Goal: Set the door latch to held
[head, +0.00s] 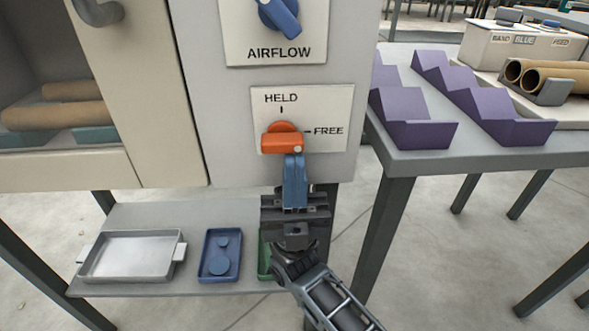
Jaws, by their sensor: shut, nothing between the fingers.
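The door latch is an orange knob (281,138) on a white plate (330,105) marked HELD at the top and FREE at the right. Its bar lies roughly level, with a small pale mark at its right end, on the FREE side. My gripper (293,157) has its blue fingers together and pointing up. The fingertips are just below the right end of the bar, and they overlap its lower edge in the picture. I cannot tell whether they touch it.
A blue AIRFLOW knob (279,17) is above the latch plate. The cabinet door (160,90) is to the left. A low shelf (190,212) below carries a metal tray (130,268), a blue tray (208,276) and a partly hidden green tray. A table (400,160) with purple racks stands at the right.

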